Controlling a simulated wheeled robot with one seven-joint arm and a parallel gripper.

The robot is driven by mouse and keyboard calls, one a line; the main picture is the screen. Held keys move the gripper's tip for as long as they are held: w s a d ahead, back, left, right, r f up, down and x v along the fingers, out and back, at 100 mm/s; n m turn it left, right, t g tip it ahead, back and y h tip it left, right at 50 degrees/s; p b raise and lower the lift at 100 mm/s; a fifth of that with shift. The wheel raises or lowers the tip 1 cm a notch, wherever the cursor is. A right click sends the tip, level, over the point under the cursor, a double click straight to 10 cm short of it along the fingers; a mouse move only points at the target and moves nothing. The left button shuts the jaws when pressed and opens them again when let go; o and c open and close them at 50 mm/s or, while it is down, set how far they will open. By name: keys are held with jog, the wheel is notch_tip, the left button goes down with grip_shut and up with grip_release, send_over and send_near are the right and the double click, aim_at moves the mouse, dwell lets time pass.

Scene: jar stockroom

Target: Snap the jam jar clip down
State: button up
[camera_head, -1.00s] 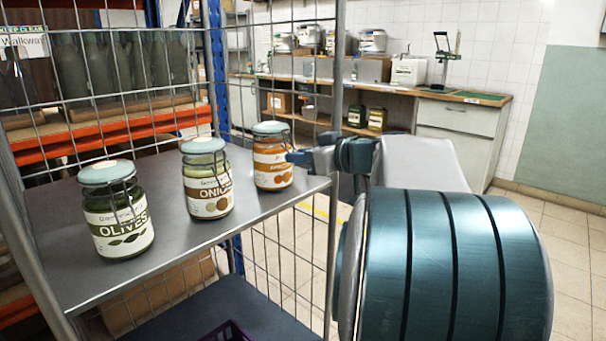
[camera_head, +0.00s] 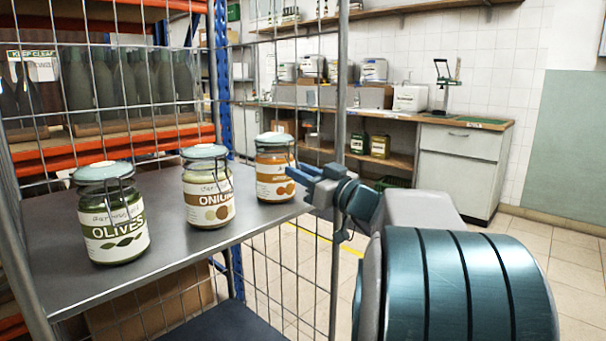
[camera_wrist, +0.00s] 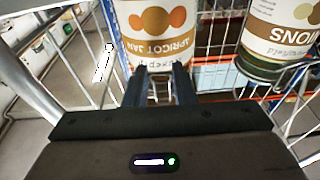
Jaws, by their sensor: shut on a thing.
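The apricot jam jar (camera_head: 270,170) has a pale blue-green lid (camera_head: 273,139) and an orange-and-white label. It stands upright at the shelf's right end; its label shows upside down in the wrist view (camera_wrist: 157,20). Its wire clip is on the side facing my gripper and cannot be made out clearly, so whether it is up or down is unclear. My gripper (camera_head: 298,175) reaches in from the right, level with the jar's upper part. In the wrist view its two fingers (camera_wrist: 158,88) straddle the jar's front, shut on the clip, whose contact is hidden.
An onion jar (camera_head: 208,190) and an olives jar (camera_head: 112,220) stand to the left on the same grey shelf (camera_head: 180,250). Wire mesh and an upright post (camera_head: 340,110) stand close to my gripper. Open floor (camera_head: 520,260) lies to the right.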

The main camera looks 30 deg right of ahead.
dwell(0.4)
jog(key=o, duration=1)
jog(key=shift+a, duration=0.1)
jog(key=p+v, duration=0.2)
jog(key=v, duration=1.1)
jog(key=shift+s+d, duration=0.2)
jog(key=shift+s, duration=0.15)
